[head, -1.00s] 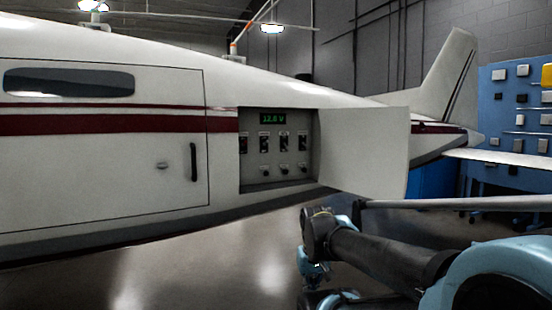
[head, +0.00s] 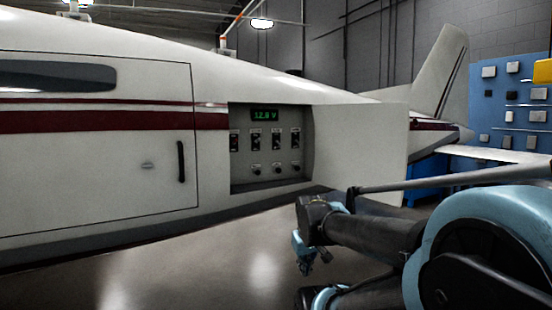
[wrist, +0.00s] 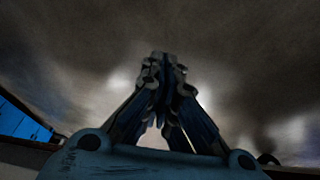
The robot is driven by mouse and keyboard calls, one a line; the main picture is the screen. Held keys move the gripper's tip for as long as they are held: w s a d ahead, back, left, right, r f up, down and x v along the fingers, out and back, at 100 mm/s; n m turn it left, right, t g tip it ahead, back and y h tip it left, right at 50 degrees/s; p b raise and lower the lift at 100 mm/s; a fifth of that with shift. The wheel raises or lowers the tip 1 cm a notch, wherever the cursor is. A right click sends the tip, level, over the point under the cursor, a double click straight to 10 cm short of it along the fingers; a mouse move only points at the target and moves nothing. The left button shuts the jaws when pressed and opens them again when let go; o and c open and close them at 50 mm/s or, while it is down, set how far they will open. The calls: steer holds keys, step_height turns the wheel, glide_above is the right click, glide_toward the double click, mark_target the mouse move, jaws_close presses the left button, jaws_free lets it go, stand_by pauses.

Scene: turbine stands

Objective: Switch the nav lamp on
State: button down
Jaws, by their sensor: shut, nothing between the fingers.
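The recessed switch panel (head: 243,183) sits in the side of a white aircraft, with its door (head: 360,150) swung open to the right. A green voltage display (head: 264,115) is lit at its top. Below it is a row of dark switches (head: 255,142), and under these three small toggles or knobs (head: 277,169). Labels are too small to read, so I cannot tell which one is for the nav lamp. My gripper (wrist: 163,60) is shut and empty in the wrist view, over blurred floor. In the head view my arm is folded low at right, apart from the panel.
The aircraft's cabin door (head: 90,160) with a dark handle (head: 182,161) is left of the panel. A blue tool board (head: 510,110) stands at the far right. The floor (head: 190,270) before the aircraft is clear. The open panel door juts out close above my arm.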

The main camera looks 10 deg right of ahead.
steer(key=w+d+r+n+t, duration=0.1)
steer(key=w+r+n+t, duration=0.4)
steer(key=w, duration=0.8)
steer(key=w+d+r+n+t, duration=0.1)
steer(key=w+r+n+t, duration=0.25)
steer(key=w+r, duration=0.7)
steer(key=n+t+y, duration=0.4)
steer(key=n+t, duration=0.8)
steer(key=n, duration=0.7)
glide_toward(279, 144)
steer(key=shift+s+a+f, duration=0.2)
steer(key=shift+a+f, duration=0.05)
steer(key=shift+f, duration=0.55)
steer(key=shift+s+a+f, duration=0.2)
steer(key=shift+a+f, duration=0.1)
steer(key=shift+f, duration=0.5)
steer(key=shift+s+a+f, duration=0.2)
steer(key=shift+a+f, duration=0.05)
steer(key=shift+f, duration=0.5)
steer(key=shift+w, duration=0.1)
steer(key=x, duration=1)
steer(key=shift+s+a+g, duration=0.1)
steer(key=shift+s+g, duration=0.1)
steer(key=shift+g, duration=0.15)
steer(key=shift+s+r, duration=0.1)
